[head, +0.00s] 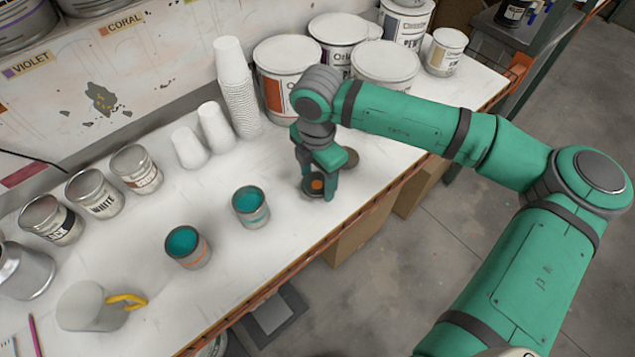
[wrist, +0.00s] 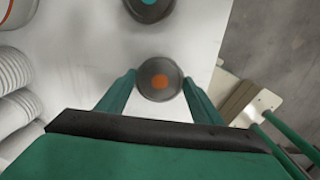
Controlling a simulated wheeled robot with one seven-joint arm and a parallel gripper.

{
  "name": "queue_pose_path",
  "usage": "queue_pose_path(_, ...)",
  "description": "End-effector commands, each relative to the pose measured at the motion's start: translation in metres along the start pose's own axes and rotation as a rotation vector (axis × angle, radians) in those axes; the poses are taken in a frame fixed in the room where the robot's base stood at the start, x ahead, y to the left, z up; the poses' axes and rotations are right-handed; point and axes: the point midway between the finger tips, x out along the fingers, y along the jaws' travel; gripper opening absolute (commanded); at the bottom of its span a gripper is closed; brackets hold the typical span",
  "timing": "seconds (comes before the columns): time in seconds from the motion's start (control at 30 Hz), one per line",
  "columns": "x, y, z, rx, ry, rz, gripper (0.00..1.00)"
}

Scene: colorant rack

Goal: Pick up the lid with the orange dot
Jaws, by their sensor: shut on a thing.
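The lid with the orange dot (wrist: 159,91) is a dark round disc between my gripper's fingers in the wrist view. In the head view the lid (head: 314,184) is partly hidden by the fingers. My gripper (head: 318,190) points down and is shut on this lid, low at the bench's front edge; it also shows in the wrist view (wrist: 158,92). I cannot tell whether the lid touches the bench. A second lid with a teal dot (wrist: 148,3) lies beyond it; in the head view this lid (head: 347,159) is partly behind my gripper.
Two open cans of teal paint (head: 251,206) (head: 187,247) stand left of my gripper. Stacked white cups (head: 238,90) and large paint buckets (head: 287,75) stand behind. A pitcher with a yellow handle (head: 92,306) is at lower left. The bench's front edge (head: 330,240) is close by.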

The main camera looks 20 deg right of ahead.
Motion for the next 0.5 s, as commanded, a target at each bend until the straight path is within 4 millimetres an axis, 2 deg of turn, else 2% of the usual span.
queue_pose_path(0.07,-0.014,-0.003,-0.001,-0.002,-0.004,0.001,0.40)
queue_pose_path(0.33,-0.069,-0.043,-0.026,-0.002,-0.006,0.002,0.40)
queue_pose_path(0.5,-0.086,-0.077,-0.048,-0.003,-0.004,0.000,0.40)
